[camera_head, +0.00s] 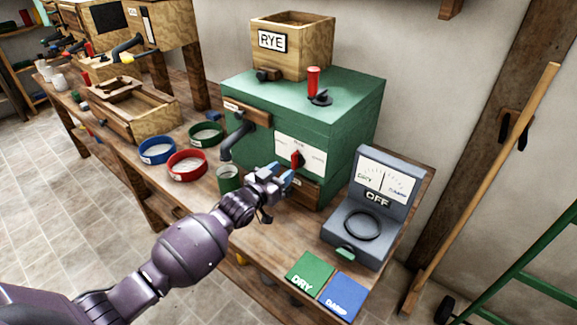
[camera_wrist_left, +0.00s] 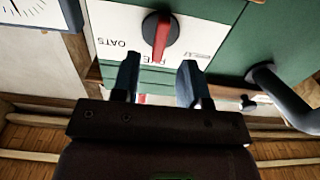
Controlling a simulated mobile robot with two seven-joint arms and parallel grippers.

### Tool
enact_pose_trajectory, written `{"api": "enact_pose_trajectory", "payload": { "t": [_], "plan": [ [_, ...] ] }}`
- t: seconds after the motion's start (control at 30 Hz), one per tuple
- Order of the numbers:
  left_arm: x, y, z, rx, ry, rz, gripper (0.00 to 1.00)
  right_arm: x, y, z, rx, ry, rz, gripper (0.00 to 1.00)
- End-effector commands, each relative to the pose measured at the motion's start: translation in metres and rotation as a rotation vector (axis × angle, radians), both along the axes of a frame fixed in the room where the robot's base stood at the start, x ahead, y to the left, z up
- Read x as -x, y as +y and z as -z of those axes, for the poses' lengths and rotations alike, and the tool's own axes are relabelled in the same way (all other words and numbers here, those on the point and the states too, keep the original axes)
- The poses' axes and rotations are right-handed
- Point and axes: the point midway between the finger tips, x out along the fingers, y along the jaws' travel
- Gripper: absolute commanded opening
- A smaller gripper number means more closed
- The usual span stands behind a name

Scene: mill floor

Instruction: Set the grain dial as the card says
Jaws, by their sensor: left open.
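The grain dial (camera_head: 297,159) is a black knob with a red pointer on a white plate on the front of the green mill (camera_head: 345,110). In the left wrist view the dial (camera_wrist_left: 160,36) appears upside down; its red pointer lies toward the middle label, which looks like RYE and is partly covered, with OATS to one side. A white card (camera_head: 272,41) reading RYE is on the wooden hopper. My left gripper (camera_head: 285,180) is open and empty just below and in front of the dial. In the left wrist view its fingers (camera_wrist_left: 160,78) stand apart, short of the knob.
A grey meter (camera_head: 362,225) marked OFF stands right of the mill. Green DRY (camera_head: 309,271) and blue DAMP (camera_head: 342,299) squares lie in front. Red (camera_head: 187,178), blue and green rings lie left. A grey spout (camera_head: 235,140) and green cup (camera_head: 229,178) are beside my gripper.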

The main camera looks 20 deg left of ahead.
Motion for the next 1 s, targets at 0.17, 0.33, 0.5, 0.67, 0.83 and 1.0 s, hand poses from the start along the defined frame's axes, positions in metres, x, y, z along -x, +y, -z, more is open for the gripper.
{"api": "enact_pose_trajectory", "payload": {
  "t": [0.17, 0.33, 0.5, 0.67, 0.83, 1.0],
  "plan": [
    [0.03, 0.011, 0.0, -0.001, 0.001, -0.001, 0.4, 0.002, 0.0, -0.001, 0.001, 0.003, 0.001, 0.43],
    [0.05, 0.019, 0.0, -0.001, 0.0, -0.001, 0.4, 0.007, -0.001, 0.001, 0.0, 0.012, 0.004, 0.43],
    [0.058, 0.021, 0.0, 0.0, 0.0, -0.001, 0.4, 0.01, -0.002, 0.003, 0.001, 0.018, 0.005, 0.43],
    [0.06, 0.022, -0.001, -0.001, -0.001, 0.0, 0.4, 0.009, -0.002, 0.004, 0.001, 0.019, 0.005, 0.43],
    [0.059, 0.022, 0.0, -0.001, -0.001, 0.0, 0.4, 0.007, -0.001, 0.003, 0.001, 0.014, 0.003, 0.43],
    [0.059, 0.022, 0.0, -0.001, -0.001, 0.0, 0.4, 0.002, -0.001, 0.0, 0.001, 0.006, 0.001, 0.43]
  ]
}}
